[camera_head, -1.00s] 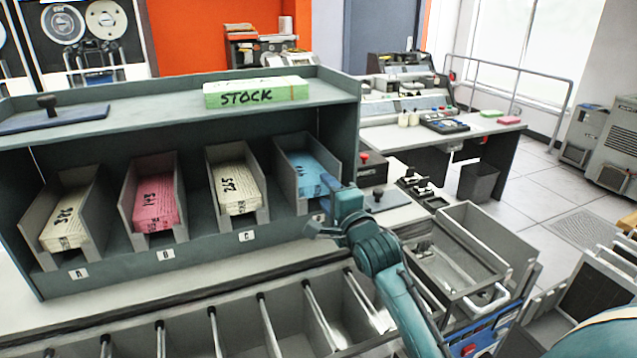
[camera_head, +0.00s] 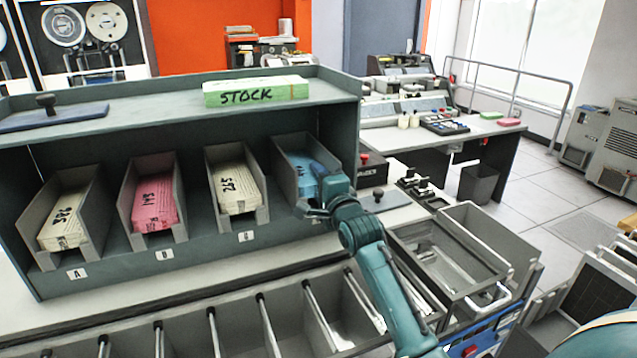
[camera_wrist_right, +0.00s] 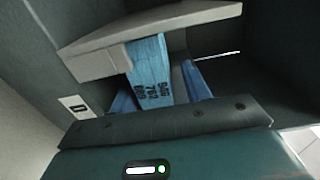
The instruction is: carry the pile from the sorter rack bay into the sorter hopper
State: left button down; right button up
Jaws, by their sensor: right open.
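A blue pile of punch cards (camera_head: 305,172) with black writing lies in the rightmost bay (camera_head: 290,150) of the dark green rack. My right gripper (camera_head: 322,190) is at the front of this bay and partly covers the pile. In the right wrist view the blue pile (camera_wrist_right: 151,72) appears between my two open blue fingers (camera_wrist_right: 160,92). I cannot tell whether they touch it. A grey open-topped tray (camera_head: 432,232) at the right may be the sorter hopper; it looks free of cards. My left gripper is not in view.
Bays to the left hold a cream pile (camera_head: 236,188), a pink pile (camera_head: 153,198) and another cream pile (camera_head: 66,218). A green STOCK pile (camera_head: 256,92) lies on the rack top. Divided metal pockets (camera_head: 240,325) run below the rack front.

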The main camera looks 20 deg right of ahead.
jog(key=shift+r, duration=0.15)
jog(key=shift+c, duration=0.4)
jog(key=shift+r+p, duration=0.45)
jog(key=shift+r, duration=0.2)
jog(key=shift+s+r, duration=0.1)
jog(key=shift+r, duration=0.1)
jog(key=shift+s+r, duration=0.1)
jog(key=shift+r, duration=0.05)
jog(key=s, duration=0.7)
jog(key=shift+a, duration=0.25)
dwell(0.4)
dwell(0.4)
